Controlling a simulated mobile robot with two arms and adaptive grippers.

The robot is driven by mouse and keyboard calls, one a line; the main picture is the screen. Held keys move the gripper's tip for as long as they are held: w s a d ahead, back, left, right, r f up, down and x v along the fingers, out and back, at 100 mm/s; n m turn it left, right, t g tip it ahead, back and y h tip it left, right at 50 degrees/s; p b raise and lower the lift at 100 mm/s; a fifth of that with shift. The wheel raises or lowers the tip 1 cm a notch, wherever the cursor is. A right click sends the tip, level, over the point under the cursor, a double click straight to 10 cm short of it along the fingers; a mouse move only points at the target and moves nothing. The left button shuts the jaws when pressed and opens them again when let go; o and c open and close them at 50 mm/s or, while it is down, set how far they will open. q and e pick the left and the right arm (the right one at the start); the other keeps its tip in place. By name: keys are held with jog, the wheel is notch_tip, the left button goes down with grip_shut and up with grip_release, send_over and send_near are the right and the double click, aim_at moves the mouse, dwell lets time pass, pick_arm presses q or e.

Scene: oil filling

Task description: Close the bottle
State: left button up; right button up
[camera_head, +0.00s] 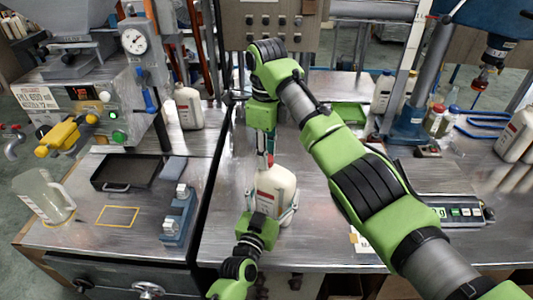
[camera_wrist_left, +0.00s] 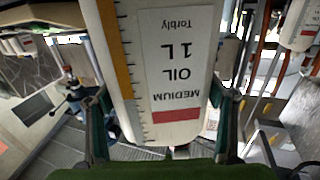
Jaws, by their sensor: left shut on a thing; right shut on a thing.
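The white oil bottle (camera_head: 277,188) stands upright on the metal table, its label facing left. My left gripper (camera_head: 272,207) comes from the front and is shut around the bottle's body. In the left wrist view the bottle (camera_wrist_left: 170,60) fills the space between the two fingers, with its "OIL 1L MEDIUM" label upside down. My right gripper (camera_head: 266,150) points straight down over the bottle's top, shut on a small red cap (camera_head: 270,160). The cap is mostly hidden by the fingers, and I cannot tell whether it is seated on the neck.
A dark tray (camera_head: 127,186), a clear jug (camera_head: 42,195) and a blue fixture (camera_head: 179,215) are on the left bench. Another white bottle (camera_head: 188,107) stands behind. A green tray (camera_head: 350,113) is farther back.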

jog(key=m, duration=0.6)
jog(key=shift+m, duration=0.4)
jog(key=o, duration=0.6)
jog(key=shift+r, duration=0.1)
jog(key=shift+r, duration=2.15)
jog(key=shift+c, duration=0.3)
